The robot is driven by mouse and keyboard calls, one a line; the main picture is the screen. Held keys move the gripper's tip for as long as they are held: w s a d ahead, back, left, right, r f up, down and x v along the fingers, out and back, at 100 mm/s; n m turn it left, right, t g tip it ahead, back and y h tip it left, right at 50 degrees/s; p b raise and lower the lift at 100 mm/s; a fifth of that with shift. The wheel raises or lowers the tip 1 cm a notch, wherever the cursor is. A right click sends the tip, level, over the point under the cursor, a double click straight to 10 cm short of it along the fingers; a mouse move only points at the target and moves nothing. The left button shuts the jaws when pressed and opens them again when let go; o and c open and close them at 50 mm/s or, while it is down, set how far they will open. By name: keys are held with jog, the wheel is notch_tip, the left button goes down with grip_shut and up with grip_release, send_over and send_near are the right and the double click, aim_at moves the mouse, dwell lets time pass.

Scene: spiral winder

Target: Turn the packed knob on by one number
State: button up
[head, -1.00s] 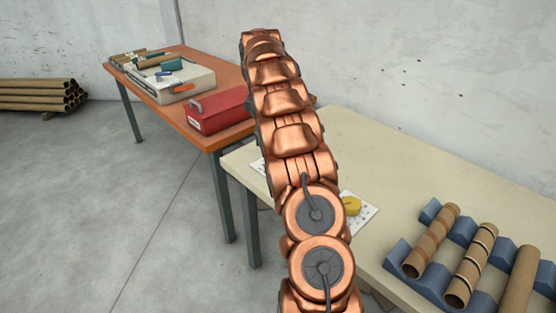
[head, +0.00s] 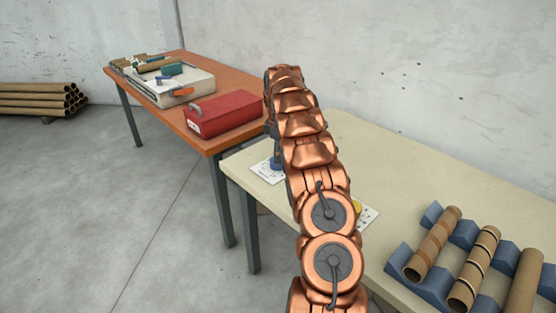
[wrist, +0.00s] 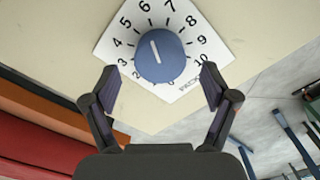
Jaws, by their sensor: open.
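A blue round knob (wrist: 161,58) with a white pointer line sits on a white number card (wrist: 112,45) in the wrist view. The pointer points at about the 6. Small lettering on the card's right looks like "PACKED", turned in the picture. My gripper (wrist: 160,76) is open and empty, with its fingers apart on either side of the knob's near part, not visibly touching it. In the head view the blue knob (head: 276,163) and its card (head: 263,174) show just left of my arm.
A yellow knob (head: 357,207) on another card (head: 370,215) is partly hidden by my arm on the cream table (head: 420,165). Cardboard tubes (head: 433,243) lie in blue cradles at right. A red toolbox (head: 223,113) stands on the orange table (head: 200,139) at left.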

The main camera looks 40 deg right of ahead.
jog(key=shift+f, duration=1.65)
jog(key=shift+c, duration=0.2)
jog(key=c, duration=1.1)
jog(key=shift+a, duration=0.1)
jog(key=m, duration=0.2)
jog(key=shift+m, duration=0.4)
jog(key=shift+m+b, duration=0.3)
jog(key=shift+m, duration=1.3)
